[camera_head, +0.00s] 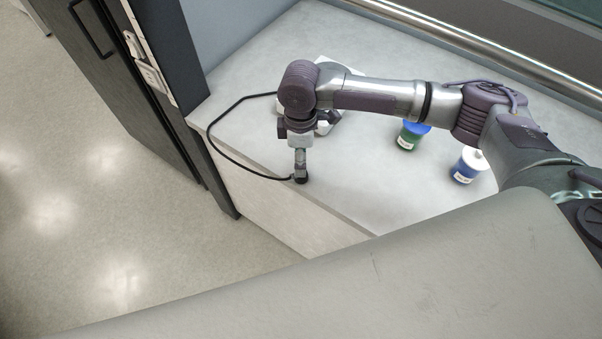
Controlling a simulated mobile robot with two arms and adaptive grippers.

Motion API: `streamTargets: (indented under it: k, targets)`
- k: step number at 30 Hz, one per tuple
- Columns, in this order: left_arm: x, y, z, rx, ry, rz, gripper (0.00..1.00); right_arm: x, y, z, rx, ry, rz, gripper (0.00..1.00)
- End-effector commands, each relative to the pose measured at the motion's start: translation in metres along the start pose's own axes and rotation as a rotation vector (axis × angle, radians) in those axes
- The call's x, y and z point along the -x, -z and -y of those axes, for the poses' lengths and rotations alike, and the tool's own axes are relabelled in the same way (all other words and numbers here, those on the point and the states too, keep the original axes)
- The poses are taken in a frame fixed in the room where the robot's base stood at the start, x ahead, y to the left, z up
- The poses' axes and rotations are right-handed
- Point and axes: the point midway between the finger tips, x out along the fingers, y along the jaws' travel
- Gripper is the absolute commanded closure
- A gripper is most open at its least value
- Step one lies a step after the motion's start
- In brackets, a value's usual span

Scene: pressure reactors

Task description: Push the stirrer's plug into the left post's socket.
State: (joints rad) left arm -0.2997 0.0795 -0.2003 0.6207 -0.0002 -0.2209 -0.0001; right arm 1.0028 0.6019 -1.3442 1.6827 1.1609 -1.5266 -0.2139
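My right gripper (300,161) points down near the bench's front edge, its fingers close together around the black plug (300,178). The plug's lower end shows below the fingertips. A black cable (217,147) loops from the plug out to the left and back to the white stirrer (345,70), which is mostly hidden behind my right arm. At the left, a dark post carries a pale strip with white sockets (152,78), well apart from the plug. Their openings are too small to make out. My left gripper is not in view.
A jar with a blue lid and green body (410,136) and a blue-and-white jar (467,166) stand on the pale bench (350,200) below my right arm. A metal rail (470,42) runs along the back. Dark cabinet doors (130,95) stand at the left above open floor.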

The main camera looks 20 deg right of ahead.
Motion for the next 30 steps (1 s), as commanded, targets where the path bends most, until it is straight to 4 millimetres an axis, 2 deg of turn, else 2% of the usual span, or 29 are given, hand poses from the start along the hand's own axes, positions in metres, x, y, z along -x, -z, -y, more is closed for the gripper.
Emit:
streamTargets:
  k: [2,7,12,24,30]
  targets:
    - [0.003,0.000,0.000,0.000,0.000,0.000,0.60,-0.003,-0.001,0.001,-0.001,0.002,0.002,0.34]
    - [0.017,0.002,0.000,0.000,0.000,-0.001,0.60,-0.025,-0.003,0.003,0.000,0.003,0.004,0.34]
    - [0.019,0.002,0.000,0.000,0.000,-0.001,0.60,-0.047,-0.003,0.002,-0.001,0.002,0.001,0.34]
    - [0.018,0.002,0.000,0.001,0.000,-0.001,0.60,-0.052,-0.003,0.002,0.000,0.000,0.000,0.34]
    - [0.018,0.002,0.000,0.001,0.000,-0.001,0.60,-0.051,-0.003,0.002,0.000,0.000,0.000,0.67]
